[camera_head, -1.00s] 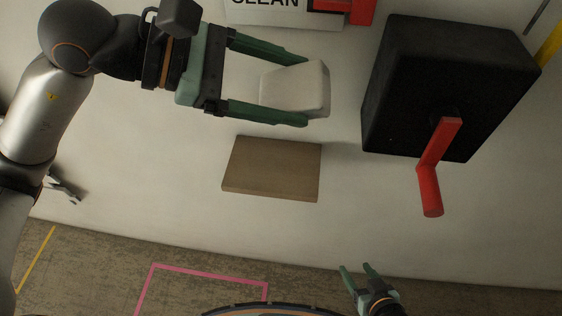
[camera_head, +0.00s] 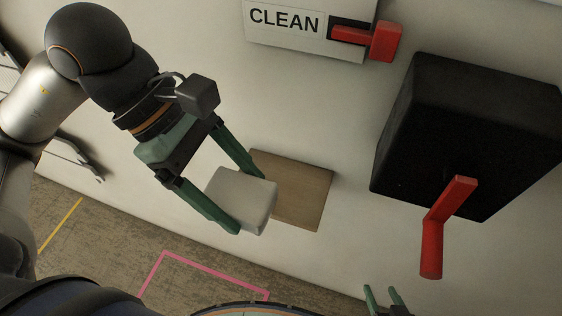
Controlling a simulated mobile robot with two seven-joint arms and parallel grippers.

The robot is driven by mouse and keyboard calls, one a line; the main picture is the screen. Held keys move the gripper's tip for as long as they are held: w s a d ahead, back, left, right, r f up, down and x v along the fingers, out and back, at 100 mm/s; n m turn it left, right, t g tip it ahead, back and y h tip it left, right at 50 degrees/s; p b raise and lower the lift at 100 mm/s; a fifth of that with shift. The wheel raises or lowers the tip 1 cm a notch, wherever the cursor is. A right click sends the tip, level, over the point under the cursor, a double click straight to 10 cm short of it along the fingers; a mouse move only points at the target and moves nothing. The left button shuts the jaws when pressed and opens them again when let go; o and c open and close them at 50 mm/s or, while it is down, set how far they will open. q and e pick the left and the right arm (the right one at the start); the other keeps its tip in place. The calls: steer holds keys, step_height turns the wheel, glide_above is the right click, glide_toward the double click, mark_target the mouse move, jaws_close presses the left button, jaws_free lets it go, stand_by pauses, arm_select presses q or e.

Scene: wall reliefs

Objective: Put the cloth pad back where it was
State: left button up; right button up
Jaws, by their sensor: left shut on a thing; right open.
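The cloth pad is a whitish, rounded block (camera_head: 242,198) in the middle of the head view. My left gripper (camera_head: 250,204) is shut on it, with one green finger on each side. The pad is held in front of a flat brown wooden board (camera_head: 305,195) on the pale wall and hides its lower left part. Whether the pad touches the board cannot be told. My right gripper (camera_head: 385,294) is open and empty at the bottom edge, partly cut off by the frame.
A black box (camera_head: 470,130) with a red crank handle (camera_head: 440,235) sticks out on the right. A sign reading CLEAN (camera_head: 285,18) with a red lever (camera_head: 380,40) is at the top. A pink line (camera_head: 215,273) and a yellow line (camera_head: 62,222) mark the floor.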

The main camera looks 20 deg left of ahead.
arm_select(q)
steer(key=w+f, duration=0.2)
steer(key=w, duration=0.1)
steer(key=w+d+f+p, duration=0.1)
steer(key=w+f, duration=0.2)
steer(key=w, duration=0.1)
steer(key=w+d+f, duration=0.1)
steer(key=w+f, duration=0.2)
steer(key=shift+w, duration=0.3)
steer(key=f, duration=0.2)
steer(key=f+p, duration=0.1)
steer(key=f, duration=0.1)
steer(key=shift+w, duration=0.3)
steer(key=o, duration=1)
steer(key=shift+r, duration=0.1)
arm_select(e)
step_height(320, 180, up, 3)
steer(key=shift+s+d+r, duration=0.1)
steer(key=shift+s+d, duration=0.05)
arm_select(q)
steer(key=b+v, duration=0.1)
steer(key=v, duration=1.1)
arm_select(e)
steer(key=shift+f, duration=0.75)
steer(key=shift+s, duration=0.1)
